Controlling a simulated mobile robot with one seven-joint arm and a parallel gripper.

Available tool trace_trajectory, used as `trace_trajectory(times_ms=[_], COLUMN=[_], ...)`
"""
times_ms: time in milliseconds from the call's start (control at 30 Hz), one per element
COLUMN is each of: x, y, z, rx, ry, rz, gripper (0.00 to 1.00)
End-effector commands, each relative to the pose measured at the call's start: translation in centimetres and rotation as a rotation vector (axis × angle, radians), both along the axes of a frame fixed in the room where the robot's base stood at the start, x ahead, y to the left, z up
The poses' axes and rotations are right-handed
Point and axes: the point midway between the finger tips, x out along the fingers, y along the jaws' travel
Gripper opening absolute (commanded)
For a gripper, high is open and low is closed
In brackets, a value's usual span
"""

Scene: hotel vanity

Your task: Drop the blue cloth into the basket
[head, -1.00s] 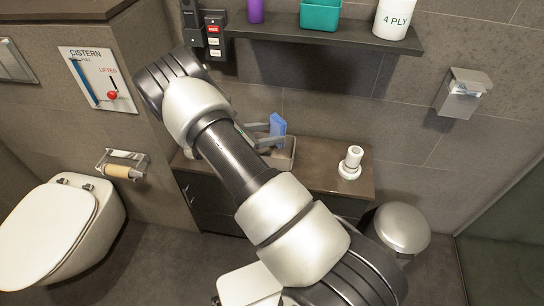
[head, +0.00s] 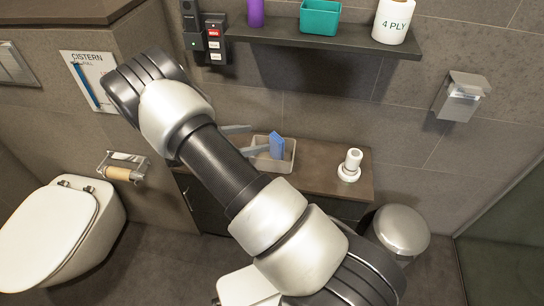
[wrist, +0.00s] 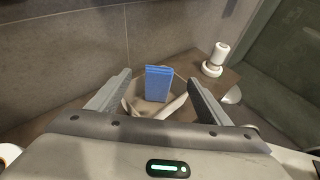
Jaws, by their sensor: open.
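The blue cloth (head: 276,146) stands upright inside the light basket (head: 290,160) on the dark vanity counter. The cloth also shows in the wrist view (wrist: 158,84), inside the basket (wrist: 137,107) and beyond my fingertips. My gripper (head: 247,141) is open and empty, back from the cloth on its left side in the head view. In the wrist view its two fingers (wrist: 158,80) are spread on either side of the cloth in the picture, with gaps between. My arm hides part of the counter and the basket's near left side.
A white bottle-like object (head: 350,165) stands on the counter right of the basket. A shelf (head: 330,42) above holds a teal box (head: 320,17), a purple item (head: 256,13) and a white roll (head: 394,22). A round metal bin (head: 400,228) stands at lower right.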

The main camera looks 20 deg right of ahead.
Motion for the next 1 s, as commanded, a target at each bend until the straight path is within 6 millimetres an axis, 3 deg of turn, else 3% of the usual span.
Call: trace_trajectory(times_ms=[200, 400, 600, 1000], x=[-1.1, -1.8, -2.1, -2.1], y=[4.8, 7.7, 8.6, 8.6], z=[2.1, 3.3, 3.7, 3.7], rx=[0.0, 0.001, 0.0, 0.001], ry=[0.0, 0.0, 0.001, 0.001], rz=[0.002, 0.001, -0.001, -0.001], gripper=[0.72, 0.72, 0.72, 0.72])
